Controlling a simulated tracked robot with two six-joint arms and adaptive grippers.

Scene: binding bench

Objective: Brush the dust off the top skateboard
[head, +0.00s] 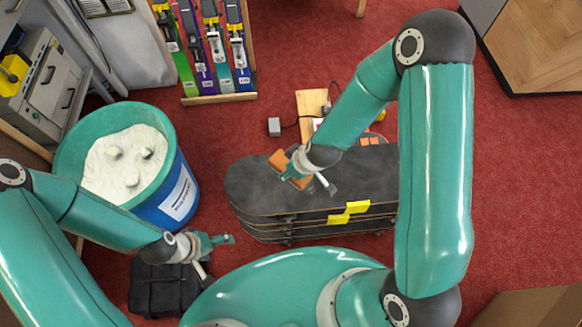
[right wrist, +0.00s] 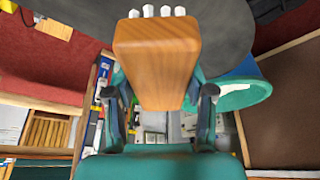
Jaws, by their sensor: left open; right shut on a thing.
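A stack of dark skateboards (head: 290,238) lies in the middle of the head view. The top skateboard (head: 255,188) has a grey-black deck with a hazy, dull surface. My right gripper (head: 293,172) is over the left part of that deck, shut on a wooden brush (head: 279,160). In the right wrist view the brush (right wrist: 157,60) shows a brown block with white bristle tufts at its far end. I cannot tell whether the bristles touch the deck. My left gripper (head: 226,239) is open and empty, left of the stack.
A blue bucket (head: 186,193) with a green rim holds white powder and lumps, left of the stack. A black case (head: 150,290) lies below my left gripper. Upright coloured boards (head: 213,50) stand in a rack behind.

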